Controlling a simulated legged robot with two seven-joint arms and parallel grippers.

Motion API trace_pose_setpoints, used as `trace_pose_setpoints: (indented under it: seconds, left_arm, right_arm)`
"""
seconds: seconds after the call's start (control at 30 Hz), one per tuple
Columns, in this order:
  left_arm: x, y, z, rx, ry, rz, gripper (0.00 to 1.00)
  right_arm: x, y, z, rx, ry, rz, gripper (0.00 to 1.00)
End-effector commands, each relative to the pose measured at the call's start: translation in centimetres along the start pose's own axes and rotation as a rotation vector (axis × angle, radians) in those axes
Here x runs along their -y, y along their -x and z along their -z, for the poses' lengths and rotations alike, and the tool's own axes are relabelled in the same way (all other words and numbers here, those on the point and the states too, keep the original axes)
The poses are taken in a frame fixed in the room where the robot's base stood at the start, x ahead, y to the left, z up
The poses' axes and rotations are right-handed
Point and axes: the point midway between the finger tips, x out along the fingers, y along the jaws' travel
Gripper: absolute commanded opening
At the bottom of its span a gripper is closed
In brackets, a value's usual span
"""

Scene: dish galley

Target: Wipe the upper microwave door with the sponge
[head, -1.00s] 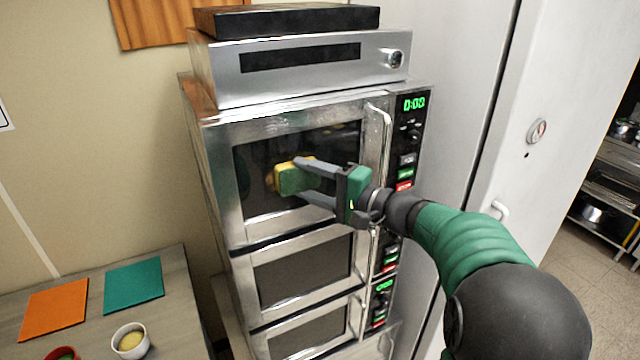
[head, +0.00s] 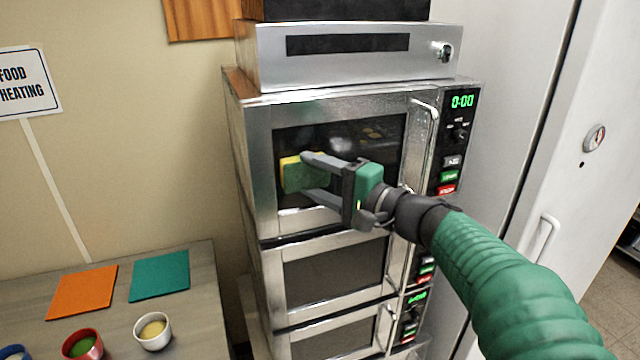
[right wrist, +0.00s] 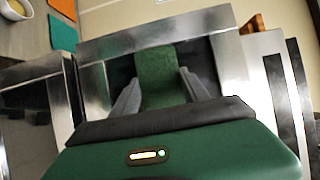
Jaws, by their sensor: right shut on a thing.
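The upper microwave (head: 250,180) is the top one of a stack of silver microwaves, with a dark window (head: 375,145) and a vertical handle (head: 422,145) at its right. My right gripper (head: 312,178) is shut on the sponge (head: 296,173), green with a yellow side, in front of the left part of the door window. In the right wrist view the green sponge (right wrist: 160,75) sits between the two grey fingers. The sponge is at or very close to the glass; I cannot tell if it touches. My left gripper is not in view.
Two more microwaves (head: 330,278) stand below, and a silver unit (head: 350,58) sits on top. At left, a table (head: 205,290) holds an orange mat (head: 82,292), a teal mat (head: 160,276) and small bowls (head: 153,331). A tall white cabinet (head: 550,120) stands at right.

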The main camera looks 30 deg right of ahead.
Motion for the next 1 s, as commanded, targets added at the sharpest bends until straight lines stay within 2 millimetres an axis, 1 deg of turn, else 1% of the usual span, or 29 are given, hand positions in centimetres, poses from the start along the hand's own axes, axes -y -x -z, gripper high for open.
trace_pose_setpoints:
  seconds: [0.33,0.57,0.83,1.0]
  left_arm:
    - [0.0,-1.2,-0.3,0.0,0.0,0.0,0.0]
    - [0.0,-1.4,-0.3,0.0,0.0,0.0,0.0]
    - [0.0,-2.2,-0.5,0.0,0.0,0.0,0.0]
    - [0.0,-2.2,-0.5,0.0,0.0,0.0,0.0]
  right_arm:
    - [-0.2,1.4,3.1,-0.003,-0.001,-0.001,0.21]
    - [-0.1,1.9,4.0,-0.005,0.0,-0.001,0.21]
    - [-0.2,3.3,6.6,-0.007,0.0,-0.001,0.21]
    - [-0.1,3.6,7.1,-0.006,-0.001,-0.001,0.21]
